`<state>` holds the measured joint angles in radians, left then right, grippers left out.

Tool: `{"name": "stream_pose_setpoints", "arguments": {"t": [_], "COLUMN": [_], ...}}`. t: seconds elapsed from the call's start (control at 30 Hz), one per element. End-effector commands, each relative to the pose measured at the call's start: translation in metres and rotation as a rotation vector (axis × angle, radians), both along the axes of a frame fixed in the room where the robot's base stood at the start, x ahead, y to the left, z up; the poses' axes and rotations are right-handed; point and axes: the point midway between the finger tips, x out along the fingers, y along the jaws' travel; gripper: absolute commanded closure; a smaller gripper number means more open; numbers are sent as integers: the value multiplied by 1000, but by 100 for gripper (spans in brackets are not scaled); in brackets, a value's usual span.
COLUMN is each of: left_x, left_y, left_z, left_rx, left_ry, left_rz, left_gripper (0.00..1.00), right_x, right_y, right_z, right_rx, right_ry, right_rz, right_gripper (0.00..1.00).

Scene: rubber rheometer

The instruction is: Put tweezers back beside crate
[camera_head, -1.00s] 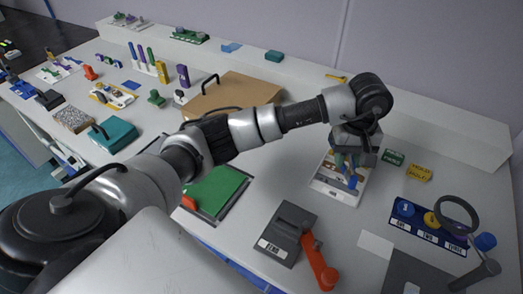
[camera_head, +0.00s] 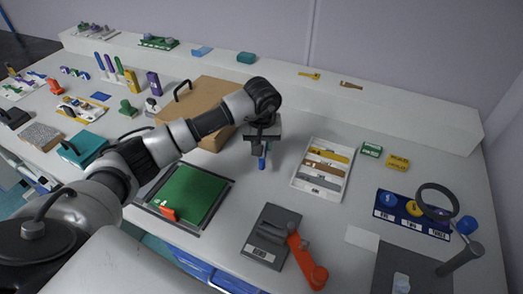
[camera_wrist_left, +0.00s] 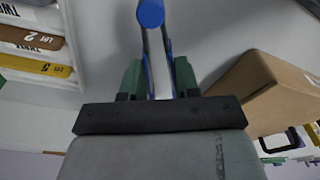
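My left gripper (camera_head: 262,146) hangs over the table between a brown box with a black handle (camera_head: 200,95) and a white tray (camera_head: 322,190). It is shut on the blue tweezers (camera_head: 262,163), which point down. In the left wrist view the blue tweezers (camera_wrist_left: 150,14) show between the green fingers (camera_wrist_left: 157,80), with their two prongs apart near the fingers. The brown box (camera_wrist_left: 262,92) is at the right there, and the tray (camera_wrist_left: 68,70) at the left. I cannot tell whether the tweezers touch the table. No thing is labelled as a crate. My right gripper is out of view.
The white tray holds yellow and brown labelled pieces. A green mat (camera_head: 190,195) lies in front of the box. A grey device with an orange lever (camera_head: 303,258), a blue rack (camera_head: 410,214) and a magnifier (camera_head: 437,187) stand right. Bare table lies between box and tray.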

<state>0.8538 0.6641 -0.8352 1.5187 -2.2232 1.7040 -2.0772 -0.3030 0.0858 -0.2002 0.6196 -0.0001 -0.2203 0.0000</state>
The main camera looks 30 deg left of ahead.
Motion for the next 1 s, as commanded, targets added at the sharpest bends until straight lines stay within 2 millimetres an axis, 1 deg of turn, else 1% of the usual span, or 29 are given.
{"name": "stream_pose_setpoints", "arguments": {"t": [0.13,0.3,0.33,0.67,0.87,1.0], "left_x": [-1,-1,0,0,0,0], "left_y": [0,0,0,0,0,0], "left_z": [-12,-36,-39,-44,-43,-43], "left_rx": [-3,-3,-3,-1,-1,-1], "left_ry": [3,4,2,0,0,0], "left_rz": [0,1,1,0,0,0], "left_gripper": [71,71,71,71,43,43], "right_x": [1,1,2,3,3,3], "right_y": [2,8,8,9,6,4], "right_z": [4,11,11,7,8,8], "right_rx": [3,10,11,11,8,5], "right_ry": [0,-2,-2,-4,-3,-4], "right_rz": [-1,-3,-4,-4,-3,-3], "right_gripper": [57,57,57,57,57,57]}}
